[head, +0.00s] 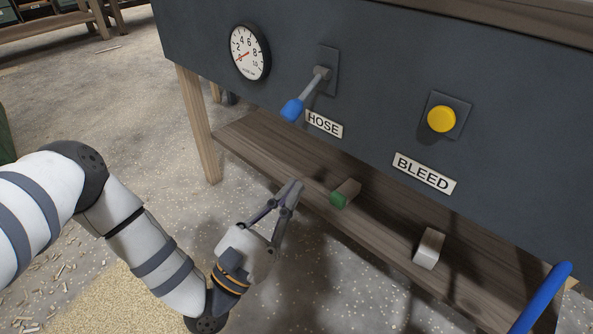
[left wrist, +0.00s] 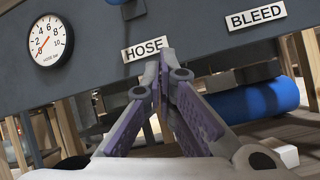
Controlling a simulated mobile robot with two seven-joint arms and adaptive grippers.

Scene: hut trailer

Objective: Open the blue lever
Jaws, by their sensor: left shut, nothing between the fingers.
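The blue lever (head: 292,110) sticks out from the dark panel above the HOSE label (head: 324,124). Its grey stem leaves a square plate, and its blue grip points down and to the left in the head view. My left gripper (head: 296,186) is shut and empty, below the lever and in front of the lower shelf, clear of the lever. In the left wrist view my closed fingers (left wrist: 164,66) point up at the HOSE label (left wrist: 145,49). Only a bit of the lever shows there, at the top edge. My right gripper is out of view.
A pressure gauge (head: 249,52) is left of the lever, and a yellow button (head: 441,119) above the BLEED label (head: 425,174) is to its right. A green-ended block (head: 345,193) and a whitish block (head: 429,248) are on the wooden shelf (head: 384,247). A blue bar (head: 541,299) stands lower right.

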